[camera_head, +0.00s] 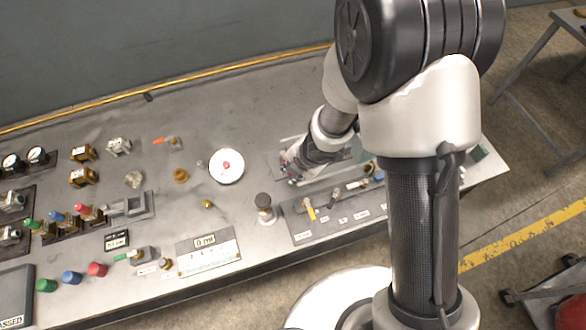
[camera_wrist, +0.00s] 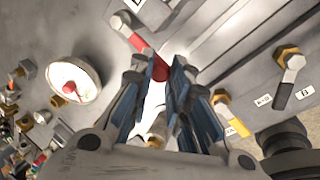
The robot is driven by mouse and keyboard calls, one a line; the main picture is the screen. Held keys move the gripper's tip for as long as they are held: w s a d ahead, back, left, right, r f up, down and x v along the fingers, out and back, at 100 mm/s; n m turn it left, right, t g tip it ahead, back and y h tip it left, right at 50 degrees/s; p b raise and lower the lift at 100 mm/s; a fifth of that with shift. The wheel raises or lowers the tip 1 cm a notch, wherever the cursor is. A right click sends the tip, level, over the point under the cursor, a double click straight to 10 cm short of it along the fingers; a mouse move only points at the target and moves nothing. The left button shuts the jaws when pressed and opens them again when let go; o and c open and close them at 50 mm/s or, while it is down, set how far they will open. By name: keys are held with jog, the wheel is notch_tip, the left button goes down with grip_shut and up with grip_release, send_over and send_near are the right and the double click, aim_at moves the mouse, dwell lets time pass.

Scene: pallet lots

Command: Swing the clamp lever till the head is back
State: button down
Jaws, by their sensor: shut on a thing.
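A lever with a silver arm and a red grip (camera_wrist: 160,68) runs from a round pivot bolt (camera_wrist: 117,23) in the wrist view. My gripper (camera_wrist: 167,70), with blue-padded fingers, is shut on the red grip. The fingers hide part of it. In the head view my gripper (camera_head: 291,170) is low over the bench's right part, and my arm hides much of the area behind it. A clamp head cannot be made out clearly. A brass-ended piece (camera_wrist: 156,135) shows between the fingers' bases.
A yellow lever (camera_head: 310,210) and a black lever (camera_head: 336,196) stand on a labelled panel (camera_head: 300,235) in front of my gripper. A white disc with a red centre (camera_head: 227,166) lies left. A dark-topped knob (camera_head: 264,203) stands nearby. Several valves and gauges fill the bench's left.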

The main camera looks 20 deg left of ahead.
jog(key=c, duration=1.5)
grip_release()
jog(key=shift+o, duration=0.2)
jog(key=shift+d, duration=0.1)
jog(key=v, duration=1.2)
